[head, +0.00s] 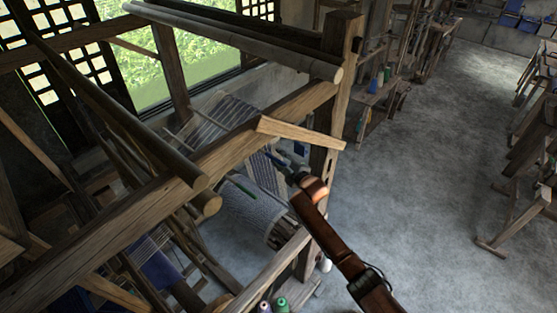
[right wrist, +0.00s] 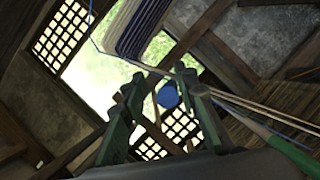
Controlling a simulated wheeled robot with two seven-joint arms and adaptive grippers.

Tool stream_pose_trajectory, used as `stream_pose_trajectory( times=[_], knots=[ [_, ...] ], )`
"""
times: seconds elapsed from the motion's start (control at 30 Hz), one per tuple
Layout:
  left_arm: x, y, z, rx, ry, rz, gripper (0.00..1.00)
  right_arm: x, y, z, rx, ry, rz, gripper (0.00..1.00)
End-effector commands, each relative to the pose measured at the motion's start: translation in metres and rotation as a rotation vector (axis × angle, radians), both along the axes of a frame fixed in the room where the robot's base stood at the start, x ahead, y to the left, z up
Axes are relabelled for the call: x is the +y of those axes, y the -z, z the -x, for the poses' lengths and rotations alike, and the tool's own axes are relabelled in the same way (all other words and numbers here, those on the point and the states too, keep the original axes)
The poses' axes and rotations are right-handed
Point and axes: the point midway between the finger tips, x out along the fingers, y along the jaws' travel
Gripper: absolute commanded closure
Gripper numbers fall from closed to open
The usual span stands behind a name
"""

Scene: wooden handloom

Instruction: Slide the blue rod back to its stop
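In the right wrist view a round blue end (right wrist: 168,96), which looks like the end of the blue rod, shows between the two green fingers of my right gripper (right wrist: 160,82). The fingers stand apart, with visible space beside the blue end. I cannot tell whether either finger touches it. In the head view my right gripper (head: 283,163) reaches into the loom beside its right post, above the woven cloth. A small blue patch (head: 300,148) shows beside it; the rest of the rod is hidden or too small to make out. My left gripper is not in view.
The loom's thick beam (head: 130,220) and a slanted wooden bar (head: 300,133) lie close to my right gripper. A green stick (head: 243,187) lies near the grey cloth roll (head: 255,215). Spools (head: 281,304) stand at the bottom.

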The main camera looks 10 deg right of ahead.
Motion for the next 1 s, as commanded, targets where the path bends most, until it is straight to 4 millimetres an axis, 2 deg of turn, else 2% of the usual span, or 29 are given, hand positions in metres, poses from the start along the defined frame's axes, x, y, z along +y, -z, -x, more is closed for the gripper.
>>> stream_pose_trajectory(
  times=[0.27, 0.43, 1.0],
  knots=[
    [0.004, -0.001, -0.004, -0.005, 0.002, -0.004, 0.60, 0.001, 0.002, 0.001, 0.003, -0.002, 0.001, 0.70],
    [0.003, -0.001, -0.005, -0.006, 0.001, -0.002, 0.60, -0.003, 0.000, 0.010, 0.002, -0.001, 0.000, 0.70],
    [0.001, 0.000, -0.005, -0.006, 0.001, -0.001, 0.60, -0.035, -0.021, 0.100, 0.001, 0.000, 0.001, 0.70]
  ],
)
